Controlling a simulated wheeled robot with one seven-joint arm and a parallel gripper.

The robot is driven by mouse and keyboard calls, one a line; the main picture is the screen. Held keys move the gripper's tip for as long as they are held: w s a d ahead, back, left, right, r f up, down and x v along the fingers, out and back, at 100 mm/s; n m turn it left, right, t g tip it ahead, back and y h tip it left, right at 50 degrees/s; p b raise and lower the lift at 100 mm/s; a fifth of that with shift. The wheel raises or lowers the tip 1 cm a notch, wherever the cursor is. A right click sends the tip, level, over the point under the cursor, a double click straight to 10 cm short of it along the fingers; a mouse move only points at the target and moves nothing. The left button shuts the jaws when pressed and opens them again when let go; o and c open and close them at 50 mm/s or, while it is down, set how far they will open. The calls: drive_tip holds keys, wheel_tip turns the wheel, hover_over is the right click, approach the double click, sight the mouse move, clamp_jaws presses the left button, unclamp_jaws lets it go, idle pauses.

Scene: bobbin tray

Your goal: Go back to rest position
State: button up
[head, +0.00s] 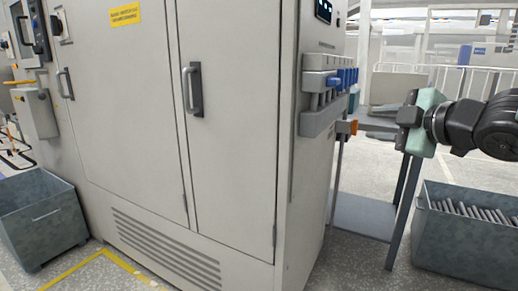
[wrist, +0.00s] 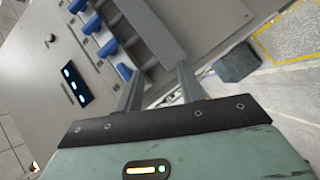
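My gripper (head: 405,116) is at the right in the head view, apart from the cabinet, pointing left. In the wrist view my gripper (wrist: 159,78) shows two grey fingers with a clear gap and nothing between them. A grey tray (head: 318,122) is fixed to the cabinet's right side. It holds several blue-ended pieces (head: 335,82), probably the bobbins. The blue pieces (wrist: 108,48) and the tray (wrist: 155,30) also show beyond the fingers in the wrist view. An orange piece (head: 347,127) sits by the tray's lower right end.
A tall pale cabinet (head: 236,150) fills the middle. A grey bin (head: 40,222) stands at the left. Another bin (head: 460,250) with several rods in it stands below my arm at the right. A low grey platform (head: 362,214) with posts lies between cabinet and bin.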

drive_tip(key=s+a+f+m+g+h, duration=0.2)
drive_tip(key=s+a+f+m+g, duration=0.3)
drive_tip(key=f, duration=0.3)
drive_tip(key=s+a+f+m+g+h, duration=0.2)
drive_tip(key=s+a+f+m+g, duration=0.15)
drive_tip(key=s+f, duration=0.4)
drive_tip(key=s+a+f+m+g+h, duration=0.1)
drive_tip(key=s+a+f+g, duration=0.15)
drive_tip(key=s, duration=0.55)
drive_tip(key=s+a+f+m+g+h, duration=0.1)
drive_tip(key=s+f+g, duration=0.15)
drive_tip(key=s, duration=0.65)
wheel_tip(320, 180, up, 28)
drive_tip(key=p, duration=2.8)
drive_tip(key=shift+w+d+f+g, duration=0.25)
drive_tip(key=shift+w+g, duration=0.1)
